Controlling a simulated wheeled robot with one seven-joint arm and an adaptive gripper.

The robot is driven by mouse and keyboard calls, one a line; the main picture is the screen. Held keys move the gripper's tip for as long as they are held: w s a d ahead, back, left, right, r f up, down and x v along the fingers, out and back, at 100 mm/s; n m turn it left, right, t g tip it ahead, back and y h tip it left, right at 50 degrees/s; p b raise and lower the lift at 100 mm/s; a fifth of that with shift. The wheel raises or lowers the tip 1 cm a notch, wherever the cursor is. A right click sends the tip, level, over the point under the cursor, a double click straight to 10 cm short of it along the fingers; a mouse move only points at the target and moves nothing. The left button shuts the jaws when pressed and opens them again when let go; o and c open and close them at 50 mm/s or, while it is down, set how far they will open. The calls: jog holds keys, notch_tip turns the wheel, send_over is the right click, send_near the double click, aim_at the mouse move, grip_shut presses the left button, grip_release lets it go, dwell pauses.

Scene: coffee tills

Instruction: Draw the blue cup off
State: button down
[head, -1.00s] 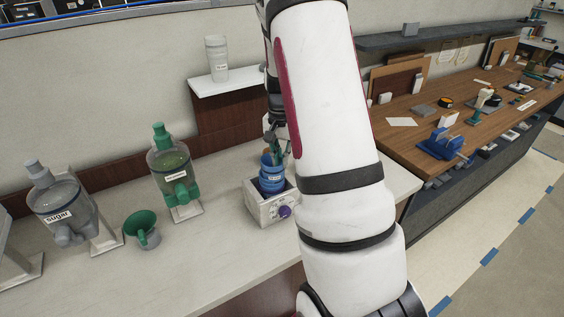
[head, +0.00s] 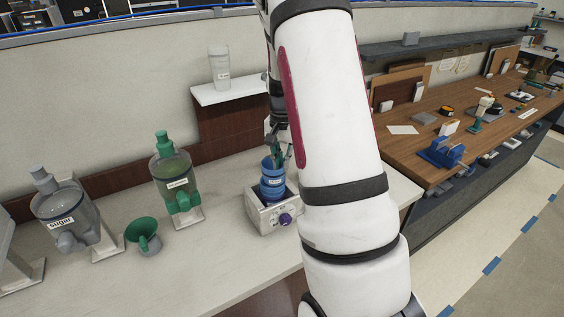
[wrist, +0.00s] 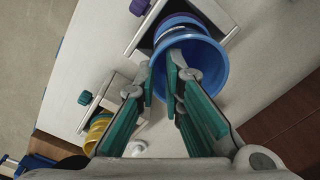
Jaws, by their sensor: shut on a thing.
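The blue cup (head: 272,186) is upright at the top opening of a white box-shaped dispenser (head: 266,216) with a purple knob. In the wrist view the cup's blue rim (wrist: 212,62) shows, with a purple rim just beyond it. My gripper (head: 281,157) is at the cup's rim. In the wrist view my gripper (wrist: 163,80) is shut on the cup's wall, one finger inside the cup and one outside. How far the cup's base sits in the opening is hidden.
A similar dispenser with a yellow cup (wrist: 98,130) stands close by in the wrist view. A green-topped dispenser (head: 175,180), a green funnel-mouthed cup (head: 143,233) and a sugar dispenser (head: 68,218) stand left on the counter. A clear container (head: 219,66) stands on a shelf.

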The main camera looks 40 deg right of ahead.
jog(key=shift+r, duration=0.1)
jog(key=shift+r+p, duration=0.55)
jog(key=shift+r, duration=2.05)
jog(key=shift+s, duration=0.1)
